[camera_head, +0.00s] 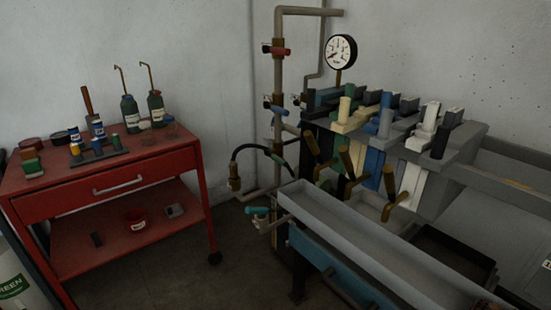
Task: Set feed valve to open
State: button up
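Several valves show in the head view, and no readable label tells which is the feed valve. One valve with a red handle (281,51) sits high on the vertical pipe at the corner, its handle roughly crosswise to the pipe. Whether each is open or closed I cannot tell. My gripper is not in view.
A red cart (110,180) with bottles and small items stands at left. A pressure gauge (340,52) rises behind a bank of coloured blocks and wooden-handled levers (347,162). A grey trough (370,245) juts forward. Bare floor (225,270) lies between cart and trough.

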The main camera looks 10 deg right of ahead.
aim_at(267, 153)
jog(key=i+j+z, duration=0.1)
jog(key=i+j, duration=0.2)
jog(key=i+j+z, duration=0.15)
jog(key=i+j, duration=0.2)
jog(key=i+j+z, duration=0.1)
jog(key=i+j, duration=0.25)
jog(key=i+j+z, duration=0.15)
jog(key=i+j, duration=0.15)
jog(key=i+j+z, duration=0.1)
jog(key=i+j, duration=0.2)
jog(key=j, duration=0.25)
jog(key=i+j+z, duration=0.15)
jog(key=j, duration=0.3)
jog(key=i+j+z, duration=0.1)
jog(key=i+j, duration=0.25)
jog(key=j, duration=0.1)
